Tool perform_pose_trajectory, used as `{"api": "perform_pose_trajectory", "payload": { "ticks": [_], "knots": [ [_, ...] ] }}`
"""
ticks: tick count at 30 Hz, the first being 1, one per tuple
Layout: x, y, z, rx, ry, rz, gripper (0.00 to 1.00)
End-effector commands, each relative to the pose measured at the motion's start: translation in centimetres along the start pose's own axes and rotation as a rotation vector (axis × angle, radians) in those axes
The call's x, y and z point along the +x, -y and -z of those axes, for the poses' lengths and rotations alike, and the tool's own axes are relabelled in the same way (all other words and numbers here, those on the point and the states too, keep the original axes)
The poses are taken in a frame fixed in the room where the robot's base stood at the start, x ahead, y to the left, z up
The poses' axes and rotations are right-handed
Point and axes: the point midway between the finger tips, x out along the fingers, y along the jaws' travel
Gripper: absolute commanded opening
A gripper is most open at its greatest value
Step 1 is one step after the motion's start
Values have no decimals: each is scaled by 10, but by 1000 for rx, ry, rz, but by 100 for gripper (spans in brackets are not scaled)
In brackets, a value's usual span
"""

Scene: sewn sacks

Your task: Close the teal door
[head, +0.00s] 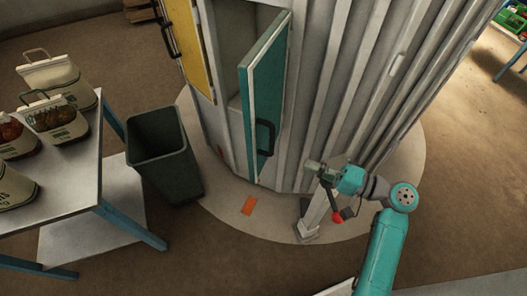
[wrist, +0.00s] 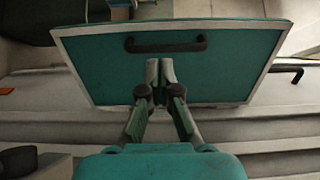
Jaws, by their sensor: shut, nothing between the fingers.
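The teal door (head: 268,85) stands open, swung out from the grey ribbed cabinet, with a dark opening behind it. A black handle (head: 265,137) is on its face. In the wrist view the teal door (wrist: 215,75) is a framed panel ahead of my gripper, with its handle (wrist: 165,46) near the far edge. My gripper (head: 313,166) is to the right of the door's lower part in the head view. In the wrist view the closed fingertips (wrist: 160,64) overlap the panel below the handle. They are empty; I cannot tell whether they touch it.
A yellow door (head: 193,45) also stands out on the cabinet's left. A dark bin (head: 163,150) and a table (head: 80,195) with several sacks are at left. A red-tipped lever (head: 337,216) is below my gripper. An orange piece (head: 248,205) lies on the round base.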

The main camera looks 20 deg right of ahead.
Motion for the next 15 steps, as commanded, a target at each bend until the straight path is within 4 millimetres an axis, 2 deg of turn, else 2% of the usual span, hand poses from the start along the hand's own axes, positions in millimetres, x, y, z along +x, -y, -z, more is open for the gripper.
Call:
{"api": "perform_pose_trajectory", "payload": {
  "ticks": [5,15],
  "knots": [
    [10,1,0,0,8,3,0],
    [57,1,-1,0,9,2,0]
  ]
}}
